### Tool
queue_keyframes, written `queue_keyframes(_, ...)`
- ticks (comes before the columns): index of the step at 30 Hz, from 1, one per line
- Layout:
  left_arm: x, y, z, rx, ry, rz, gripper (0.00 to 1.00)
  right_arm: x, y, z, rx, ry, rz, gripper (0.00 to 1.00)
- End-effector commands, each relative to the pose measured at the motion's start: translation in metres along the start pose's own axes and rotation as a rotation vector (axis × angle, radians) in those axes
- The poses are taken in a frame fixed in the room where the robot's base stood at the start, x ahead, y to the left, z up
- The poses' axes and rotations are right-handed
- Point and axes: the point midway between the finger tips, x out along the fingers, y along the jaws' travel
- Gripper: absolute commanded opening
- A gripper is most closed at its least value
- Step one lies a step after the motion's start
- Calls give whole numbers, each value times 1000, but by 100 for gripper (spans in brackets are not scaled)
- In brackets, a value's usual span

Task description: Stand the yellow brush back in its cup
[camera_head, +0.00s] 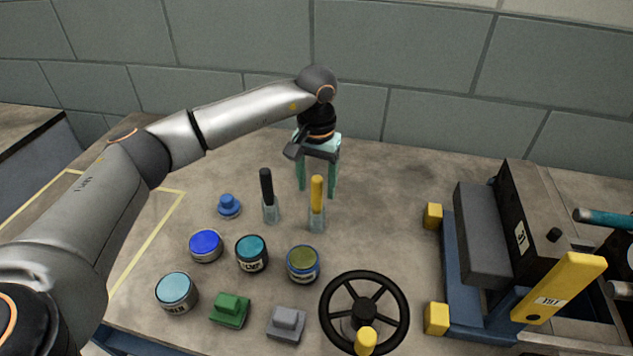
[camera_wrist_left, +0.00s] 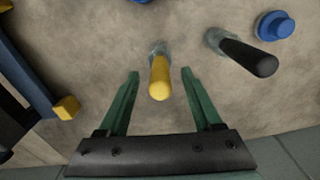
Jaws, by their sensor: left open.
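The yellow brush (camera_head: 317,192) stands upright in a clear cup (camera_head: 317,223), handle up. In the left wrist view the yellow brush (camera_wrist_left: 159,80) shows between the two fingers, and its cup (camera_wrist_left: 157,47) is partly hidden behind the handle. My left gripper (camera_head: 316,194) is open, with its green fingers pointing down at the brush's far side. The fingers (camera_wrist_left: 160,74) show apart on either side of the handle, with gaps to both. I cannot tell whether the handle is fully between them in depth. My right gripper is in neither view.
A black-handled brush (camera_head: 266,187) stands in another clear cup (camera_head: 271,213) just left. Several paint jars (camera_head: 303,264), a blue knobbed piece (camera_head: 229,206), green (camera_head: 230,310) and grey blocks (camera_head: 286,324) and a handwheel (camera_head: 365,310) lie nearer. A machine (camera_head: 490,250) stands right.

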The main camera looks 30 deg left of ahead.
Motion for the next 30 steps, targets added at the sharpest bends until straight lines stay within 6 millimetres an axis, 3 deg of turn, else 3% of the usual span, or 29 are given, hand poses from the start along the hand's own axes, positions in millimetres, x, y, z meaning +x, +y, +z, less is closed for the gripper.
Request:
queue_keyframes(6,-1,0,0,0,0,0,66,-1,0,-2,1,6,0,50)
queue_keyframes(10,-12,0,-1,0,2,1,66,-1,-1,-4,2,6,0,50)
queue_keyframes(22,-96,0,-1,0,3,1,66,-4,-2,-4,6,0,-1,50)
queue_keyframes(30,-124,0,0,0,1,1,66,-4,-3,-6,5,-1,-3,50)
